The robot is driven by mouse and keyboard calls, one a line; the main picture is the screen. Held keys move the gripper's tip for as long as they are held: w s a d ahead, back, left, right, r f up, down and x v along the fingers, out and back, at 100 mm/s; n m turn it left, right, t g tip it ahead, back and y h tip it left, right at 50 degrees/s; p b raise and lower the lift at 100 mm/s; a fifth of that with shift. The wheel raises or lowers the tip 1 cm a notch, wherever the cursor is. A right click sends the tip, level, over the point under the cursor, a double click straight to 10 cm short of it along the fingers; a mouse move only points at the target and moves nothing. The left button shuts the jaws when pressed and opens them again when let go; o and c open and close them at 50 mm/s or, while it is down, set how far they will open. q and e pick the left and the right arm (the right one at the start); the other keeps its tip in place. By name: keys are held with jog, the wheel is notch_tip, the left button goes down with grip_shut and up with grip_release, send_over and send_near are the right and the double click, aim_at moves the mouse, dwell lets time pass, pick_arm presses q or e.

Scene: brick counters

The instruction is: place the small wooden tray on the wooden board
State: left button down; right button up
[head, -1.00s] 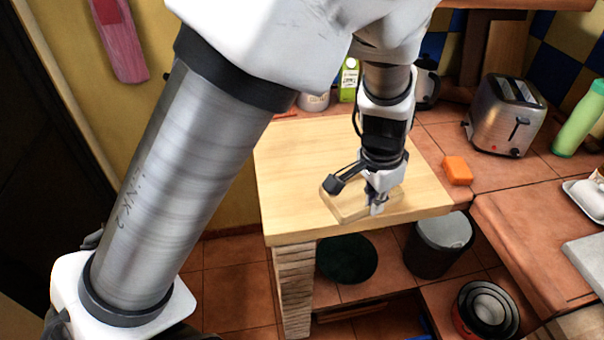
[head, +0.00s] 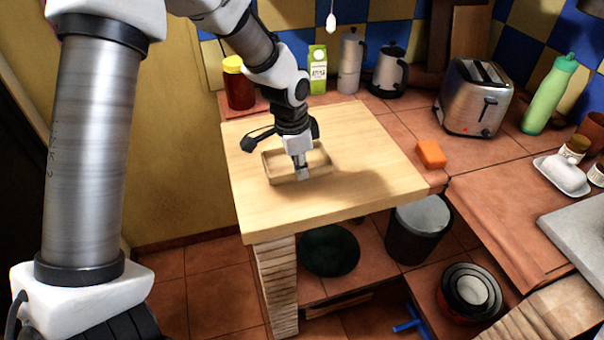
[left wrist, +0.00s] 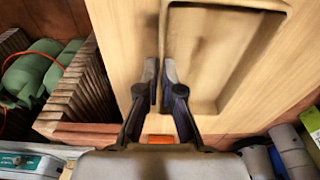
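The small wooden tray (head: 278,167) is a shallow, light rectangular tray, over the middle-left part of the thick pale wooden board (head: 375,160). My left gripper (head: 302,174) points down at the tray's near side. In the left wrist view the fingers (left wrist: 160,75) are close together on either side of the tray's wall, and the tray (left wrist: 215,50) extends to the right of them. The gripper looks shut on that wall. A shadow lies on the board right of the tray; I cannot tell if the tray touches the board. My right gripper is not in view.
An orange block (head: 431,153) lies just right of the board. A toaster (head: 478,97), a kettle (head: 390,72), a moka pot (head: 350,62), a carton (head: 317,70) and a red jar (head: 238,85) stand behind. The board's front and right parts are clear.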

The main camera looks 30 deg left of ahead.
aim_at(303, 190)
pick_arm(q)
jog(key=shift+d+f, duration=0.1)
jog(key=shift+f, duration=1.45)
jog(key=shift+s, duration=0.1)
jog(key=c, duration=1.3)
grip_release()
jog(key=shift+f, duration=0.1)
jog(key=r, duration=0.8)
jog(key=s+a+r, duration=0.1)
jog(key=r, duration=0.3)
jog(key=shift+r, duration=0.15)
